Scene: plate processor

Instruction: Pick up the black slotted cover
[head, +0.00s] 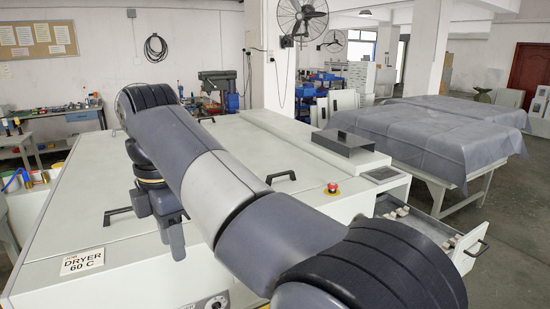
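The black slotted cover (343,142) appears to be the flat, dark, box-like piece lying on the right part of the machine's pale top. A small raised part shows on its upper face; slots cannot be made out at this size. My gripper (176,241) hangs at the end of my arm over the left-middle of the machine lid, well to the left of the cover and apart from it. Its fingers are small, dark and partly hidden by the wrist, so their opening does not show.
The pale machine (90,190) has two dark lid handles (281,176) and a red button (332,187). A drawer (462,243) stands open at its right front. Tables under grey sheets (430,140) stand to the right. Floor at the far right is clear.

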